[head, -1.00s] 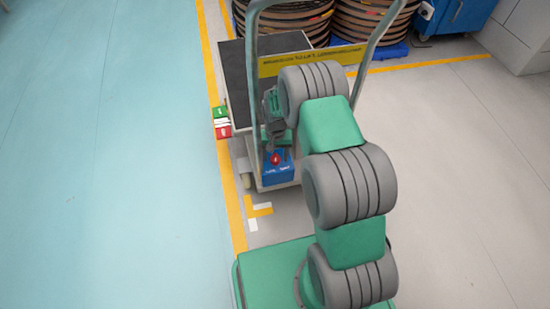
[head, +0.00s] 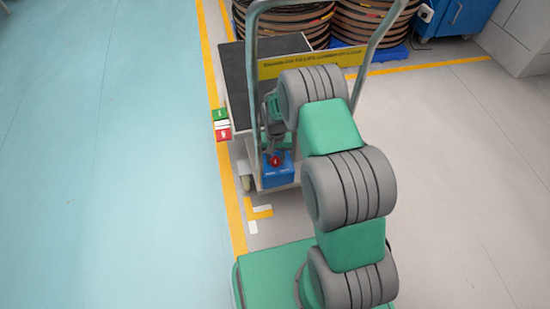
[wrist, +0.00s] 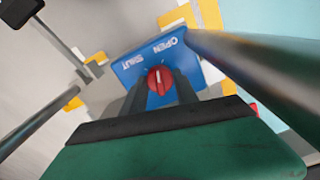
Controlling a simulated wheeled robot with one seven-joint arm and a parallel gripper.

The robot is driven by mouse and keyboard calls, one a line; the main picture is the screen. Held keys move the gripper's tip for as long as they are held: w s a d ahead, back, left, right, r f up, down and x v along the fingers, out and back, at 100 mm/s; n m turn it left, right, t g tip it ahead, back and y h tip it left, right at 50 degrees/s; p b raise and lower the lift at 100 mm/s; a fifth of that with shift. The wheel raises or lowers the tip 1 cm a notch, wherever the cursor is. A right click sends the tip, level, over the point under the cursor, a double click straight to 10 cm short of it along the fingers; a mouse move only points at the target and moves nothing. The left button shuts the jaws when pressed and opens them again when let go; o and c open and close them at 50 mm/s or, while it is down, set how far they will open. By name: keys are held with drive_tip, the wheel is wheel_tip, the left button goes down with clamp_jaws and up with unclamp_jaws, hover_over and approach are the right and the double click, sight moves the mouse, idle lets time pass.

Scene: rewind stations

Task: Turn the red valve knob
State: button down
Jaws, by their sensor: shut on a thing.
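The red valve knob (wrist: 160,80) sits on a blue panel (wrist: 133,68) marked OPEN and SHUT, seen upside down in the wrist view. A pale line on the knob runs nearly up and down in that view. My gripper (wrist: 161,88) has its two dark fingers on either side of the knob, shut on it. In the head view the knob (head: 275,161) shows small on the blue box (head: 279,175) at the near end of the cart, with my gripper (head: 274,152) right above it. Part of the knob's sides is hidden by the fingers.
The cart (head: 237,90) has a dark deck and a tall grey handle frame (head: 254,100) close to my arm. Reels (head: 370,22) stand behind. Floor at left and right is clear.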

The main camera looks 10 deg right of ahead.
sight(276, 159)
drive_tip(key=m, duration=0.3)
idle(0.4)
drive_tip(key=c, duration=0.9)
unclamp_jaws()
drive_tip(key=shift+c, duration=0.2)
wheel_tip(276, 159, up, 8)
drive_tip(key=p, duration=0.3)
drive_tip(key=shift+f, duration=0.1)
